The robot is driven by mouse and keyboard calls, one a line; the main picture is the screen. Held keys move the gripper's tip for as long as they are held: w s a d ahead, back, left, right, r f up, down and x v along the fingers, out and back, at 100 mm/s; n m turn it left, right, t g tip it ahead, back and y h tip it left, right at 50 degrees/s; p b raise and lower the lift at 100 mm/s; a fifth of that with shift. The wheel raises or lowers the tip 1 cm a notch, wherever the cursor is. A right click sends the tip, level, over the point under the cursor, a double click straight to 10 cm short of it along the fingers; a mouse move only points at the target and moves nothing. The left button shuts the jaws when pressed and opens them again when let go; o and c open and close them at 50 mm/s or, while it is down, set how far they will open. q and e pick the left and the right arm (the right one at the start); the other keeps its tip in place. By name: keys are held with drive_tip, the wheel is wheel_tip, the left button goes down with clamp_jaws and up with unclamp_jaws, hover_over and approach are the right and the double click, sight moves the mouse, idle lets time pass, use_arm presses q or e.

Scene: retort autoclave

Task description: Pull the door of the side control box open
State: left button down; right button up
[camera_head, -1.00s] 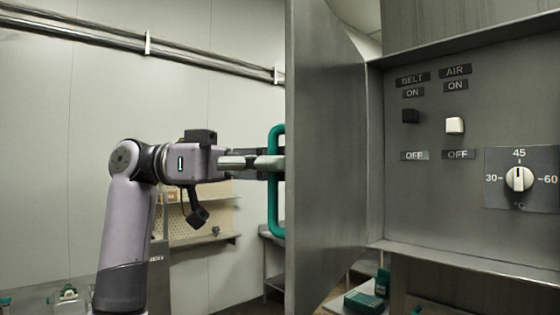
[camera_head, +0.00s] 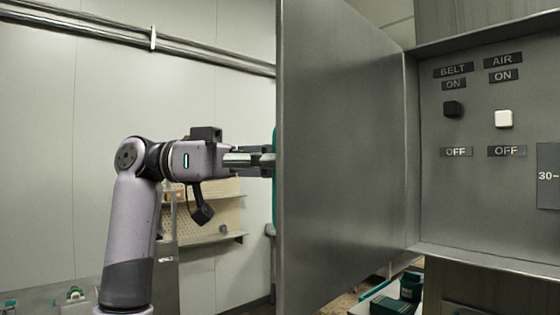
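The side control box (camera_head: 440,205) is on the right, with its grey door (camera_head: 345,150) standing open. The door is hinged along the box's left side and its inner face is turned toward me. Only a thin strip of the green door handle (camera_head: 275,195) shows past the door's free edge; the rest is hidden behind the door. My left gripper (camera_head: 268,162) comes from the left and its fingers are around the handle, with the tips partly hidden by the door edge. My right gripper is not in view.
Inside the box are a black BELT switch (camera_head: 453,109), a white AIR switch (camera_head: 503,119) and a dial plate (camera_head: 549,176) cut off by the frame. Shelves (camera_head: 205,238) stand behind my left arm. Green items (camera_head: 410,287) lie below the box.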

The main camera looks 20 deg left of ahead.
use_arm(q)
drive_tip(key=c, duration=1.7)
unclamp_jaws()
drive_tip(key=shift+a, duration=0.1)
drive_tip(key=shift+o, duration=0.2)
drive_tip(key=a, duration=1.2)
